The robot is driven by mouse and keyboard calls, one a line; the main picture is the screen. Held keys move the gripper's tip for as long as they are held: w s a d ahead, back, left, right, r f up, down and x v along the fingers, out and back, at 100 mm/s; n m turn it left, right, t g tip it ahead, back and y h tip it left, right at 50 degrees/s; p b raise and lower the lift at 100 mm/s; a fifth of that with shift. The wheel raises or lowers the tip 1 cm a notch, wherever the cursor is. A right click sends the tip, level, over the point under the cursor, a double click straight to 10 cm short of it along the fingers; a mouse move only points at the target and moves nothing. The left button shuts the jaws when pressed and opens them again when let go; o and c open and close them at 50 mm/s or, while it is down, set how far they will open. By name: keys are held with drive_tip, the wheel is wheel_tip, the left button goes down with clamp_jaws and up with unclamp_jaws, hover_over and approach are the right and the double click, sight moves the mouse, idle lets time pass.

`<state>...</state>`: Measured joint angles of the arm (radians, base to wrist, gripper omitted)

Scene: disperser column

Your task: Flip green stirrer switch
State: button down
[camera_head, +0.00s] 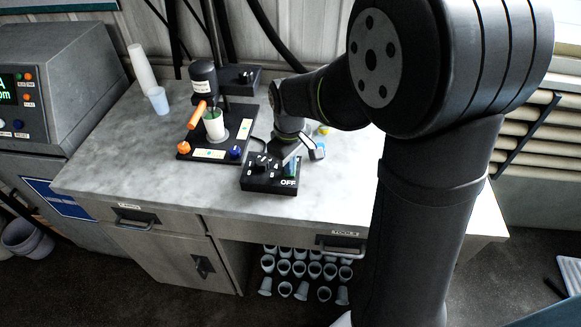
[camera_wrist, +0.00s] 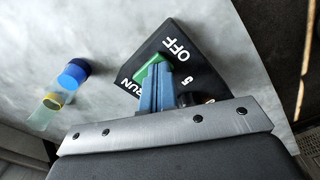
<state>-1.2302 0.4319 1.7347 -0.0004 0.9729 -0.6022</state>
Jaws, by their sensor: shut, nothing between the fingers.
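The black control box (camera_head: 262,184) sits near the front edge of the grey bench, marked OFF in white. In the wrist view the box (camera_wrist: 191,59) shows OFF, RUN and a 5. The green switch (camera_wrist: 149,69) lies between RUN and OFF, partly hidden by my fingers. My gripper (camera_wrist: 163,74) is shut and empty, its blue fingertips right at the green switch; whether they touch it I cannot tell. In the head view my gripper (camera_head: 287,155) is over the right part of the box. The switch's exact tilt is unclear.
Behind the box stands the disperser on its black base (camera_head: 242,134), with an orange handle (camera_head: 197,114) and a beaker (camera_head: 214,127). A small blue-capped vial (camera_wrist: 73,74) lies beside the box. Cups (camera_head: 157,99) stand at the back left. The bench's left side is clear.

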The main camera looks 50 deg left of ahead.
drive_tip(key=shift+r, duration=3.45)
wheel_tip(320, 180, down, 7)
wheel_tip(320, 180, up, 15)
drive_tip(key=w+a+n+g+h, duration=0.1)
drive_tip(key=w+a+n, duration=0.1)
drive_tip(key=n, duration=0.4)
drive_tip(key=shift+w+a, duration=0.25)
drive_tip(key=shift+a, duration=0.05)
